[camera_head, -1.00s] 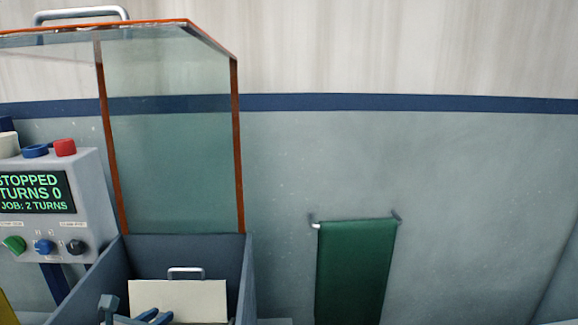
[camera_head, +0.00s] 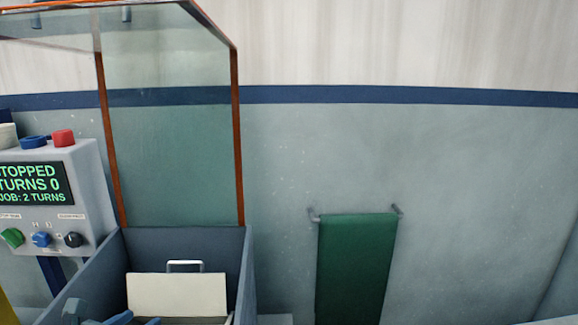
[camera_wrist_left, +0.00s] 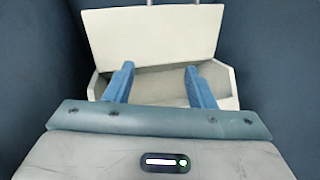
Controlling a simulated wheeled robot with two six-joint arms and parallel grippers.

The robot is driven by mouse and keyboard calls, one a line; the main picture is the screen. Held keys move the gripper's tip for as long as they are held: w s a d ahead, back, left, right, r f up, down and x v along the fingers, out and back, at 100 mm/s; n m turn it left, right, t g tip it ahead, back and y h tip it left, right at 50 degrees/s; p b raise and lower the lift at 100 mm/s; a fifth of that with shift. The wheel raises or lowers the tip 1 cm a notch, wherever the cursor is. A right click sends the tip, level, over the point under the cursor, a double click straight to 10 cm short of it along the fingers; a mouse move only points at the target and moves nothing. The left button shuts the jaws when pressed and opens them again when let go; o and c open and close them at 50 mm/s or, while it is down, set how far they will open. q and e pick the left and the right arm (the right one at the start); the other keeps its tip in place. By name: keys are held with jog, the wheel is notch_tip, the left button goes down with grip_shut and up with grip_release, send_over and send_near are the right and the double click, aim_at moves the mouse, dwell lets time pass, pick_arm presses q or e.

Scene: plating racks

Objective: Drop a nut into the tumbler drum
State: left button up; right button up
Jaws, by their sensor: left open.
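The tumbler drum (camera_head: 176,294) is cream-coloured, with its lid raised and a metal handle on top, inside a blue-grey open box (camera_head: 248,285). In the left wrist view the drum (camera_wrist_left: 150,35) has its opening just beyond my fingers. My left gripper (camera_wrist_left: 159,68) is open, its two blue fingers apart over the drum's mouth with nothing between them. In the head view the left gripper (camera_head: 135,320) shows only partly at the bottom edge, in front of the drum. No nut shows in either view. My right gripper is out of view.
A clear hood with an orange frame (camera_head: 237,140) stands raised above the box. A control panel (camera_head: 35,185) at left reads STOPPED, TURNS 0, JOB: 2 TURNS. A green towel (camera_head: 355,268) hangs on a wall rail to the right.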

pick_arm(q)
jog(key=p+v, duration=0.3)
jog(key=v, duration=0.2)
jog(key=shift+r, duration=0.1)
jog(key=shift+w, duration=0.1)
dwell(0.3)
